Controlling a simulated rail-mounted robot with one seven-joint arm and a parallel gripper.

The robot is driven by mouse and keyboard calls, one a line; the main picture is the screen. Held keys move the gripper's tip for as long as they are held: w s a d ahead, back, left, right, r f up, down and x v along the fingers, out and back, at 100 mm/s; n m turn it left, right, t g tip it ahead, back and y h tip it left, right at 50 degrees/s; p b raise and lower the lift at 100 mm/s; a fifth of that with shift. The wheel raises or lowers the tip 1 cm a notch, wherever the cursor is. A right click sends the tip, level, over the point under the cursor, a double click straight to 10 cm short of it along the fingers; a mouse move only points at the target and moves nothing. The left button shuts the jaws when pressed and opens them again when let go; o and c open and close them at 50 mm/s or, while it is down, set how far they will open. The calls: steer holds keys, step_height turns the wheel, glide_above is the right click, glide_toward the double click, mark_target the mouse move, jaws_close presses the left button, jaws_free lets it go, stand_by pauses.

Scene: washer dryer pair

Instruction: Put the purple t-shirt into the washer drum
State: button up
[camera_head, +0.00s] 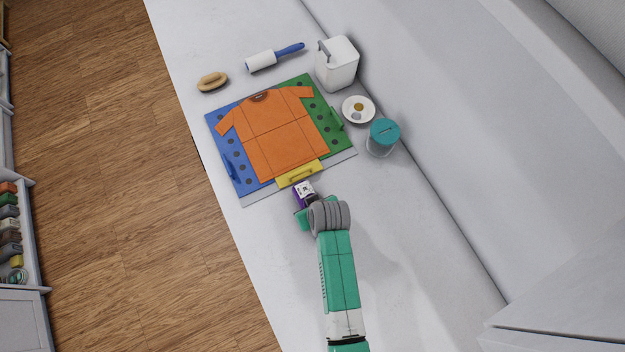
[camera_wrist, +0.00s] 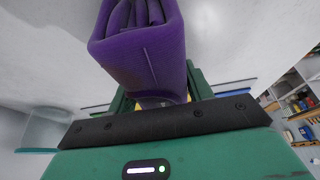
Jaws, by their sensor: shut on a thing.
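The purple t-shirt (camera_wrist: 140,55) is a thick folded bundle in the wrist view, held between the green fingers of my gripper (camera_wrist: 160,98). Its folded layers show at the top of that view. In the head view only a small purple part (camera_head: 298,199) shows at the tip of my gripper (camera_head: 304,204), partly hidden by the gripper and wrist. My gripper is shut on the shirt, just in front of the yellow-handled edge of a folding board. I do not see the washer drum in either view.
An orange t-shirt (camera_head: 268,137) lies flat on the blue and green folding board (camera_head: 226,160). Behind are a brush (camera_head: 212,82), a lint roller (camera_head: 262,61), a white container (camera_head: 338,66), a small dish (camera_head: 349,115) and a teal-lidded jar (camera_head: 384,135). The white surface nearer me is clear.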

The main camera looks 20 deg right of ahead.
steer(key=shift+f, duration=0.15)
steer(key=o, duration=1.1)
steer(key=shift+c, duration=0.2)
steer(key=p+v, duration=0.1)
steer(key=v, duration=1.1)
steer(key=shift+r, duration=0.25)
steer(key=shift+w, duration=0.1)
